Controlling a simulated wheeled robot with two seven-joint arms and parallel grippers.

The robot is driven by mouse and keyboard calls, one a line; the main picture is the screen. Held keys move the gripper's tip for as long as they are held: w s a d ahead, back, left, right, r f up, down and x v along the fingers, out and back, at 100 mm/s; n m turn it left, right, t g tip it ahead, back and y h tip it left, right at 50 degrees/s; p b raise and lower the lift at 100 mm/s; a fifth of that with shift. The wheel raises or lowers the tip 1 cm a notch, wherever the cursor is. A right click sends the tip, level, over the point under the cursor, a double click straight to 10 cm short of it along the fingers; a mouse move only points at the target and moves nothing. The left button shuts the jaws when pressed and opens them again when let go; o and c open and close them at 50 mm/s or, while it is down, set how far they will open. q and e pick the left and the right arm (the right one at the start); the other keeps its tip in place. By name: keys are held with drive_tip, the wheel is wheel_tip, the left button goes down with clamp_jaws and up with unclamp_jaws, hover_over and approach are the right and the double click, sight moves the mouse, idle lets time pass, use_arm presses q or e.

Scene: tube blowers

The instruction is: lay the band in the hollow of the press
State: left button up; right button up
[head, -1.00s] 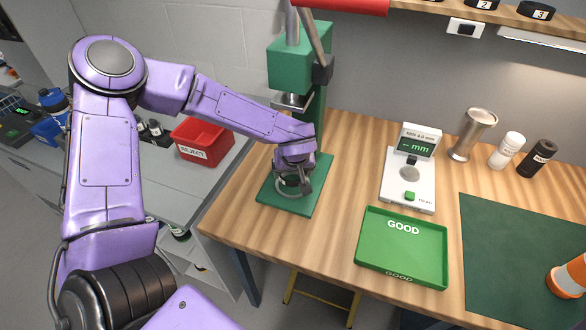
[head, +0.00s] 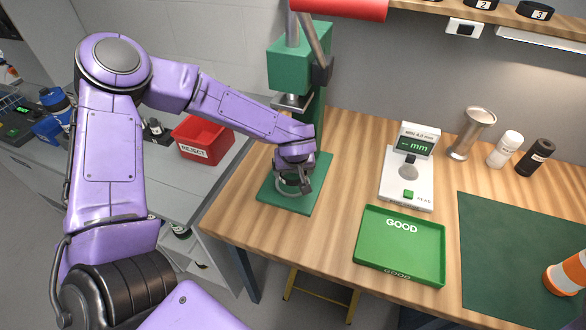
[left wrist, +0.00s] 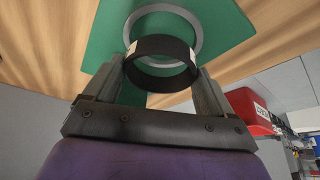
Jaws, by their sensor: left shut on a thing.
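My left gripper (head: 294,184) is over the base of the green press (head: 300,64). In the left wrist view the left gripper (left wrist: 160,72) is shut on a black band (left wrist: 160,78) with a white label, one finger on each side of it. The band appears a little above the press base, near a pale metal ring (left wrist: 180,12) set on the green plate (left wrist: 107,25). In that view the band overlaps part of the ring. In the head view the gripper mostly hides the band. My right gripper is not in view.
A red REJECT bin (head: 203,138) stands left of the press. A gauge (head: 408,175), a green GOOD tray (head: 400,246), a steel cup (head: 471,134) and two small bottles are to the right. A dark green mat (head: 510,250) lies at the right front.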

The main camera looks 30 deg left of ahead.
use_arm(q)
drive_tip(key=shift+f+b, duration=0.5)
drive_tip(key=shift+f, duration=1.2)
drive_tip(key=o, duration=0.8)
drive_tip(key=shift+o, duration=0.2)
drive_tip(key=shift+r, duration=0.1)
drive_tip(key=v, duration=1)
drive_tip(key=shift+r, duration=0.2)
